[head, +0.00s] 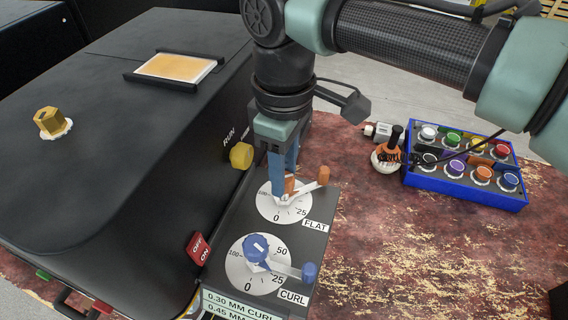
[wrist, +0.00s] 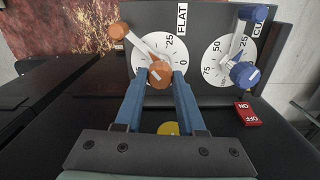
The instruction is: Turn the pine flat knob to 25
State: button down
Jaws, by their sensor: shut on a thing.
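The FLAT dial (head: 268,207) is a white disc on a black panel, with 0 at the bottom and 25 at the lower right in the head view. Its orange knob (wrist: 159,75) sits at the centre. A white crank arm runs from it to an orange end grip (head: 323,175), which points right and slightly up, past the 25 mark. My gripper (wrist: 158,80) has its two blue fingers shut on the central orange knob, one on each side. The fingers hide part of the dial in both views, and I cannot read the exact setting.
The CURL dial (head: 240,281) with its blue knob (head: 256,248) and crank is just in front. A red OFF/ON switch (head: 198,248) and a yellow RUN knob (head: 241,156) are on the machine side.

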jog(key=m+p, duration=0.3)
jog(key=m, duration=0.3)
jog(key=shift+a+r+p, duration=0.1)
jog(key=shift+r+p, duration=0.05)
jog(key=shift+p, duration=0.25)
jog(key=m+p, duration=0.2)
jog(key=m, duration=0.1)
jog(key=shift+m, duration=0.3)
jog(key=shift+m+p, duration=1)
jog(key=shift+m, duration=0.3)
jog(key=c, duration=0.5)
grip_release()
notch_tip(320, 180, up, 13)
jog(key=shift+b, duration=0.4)
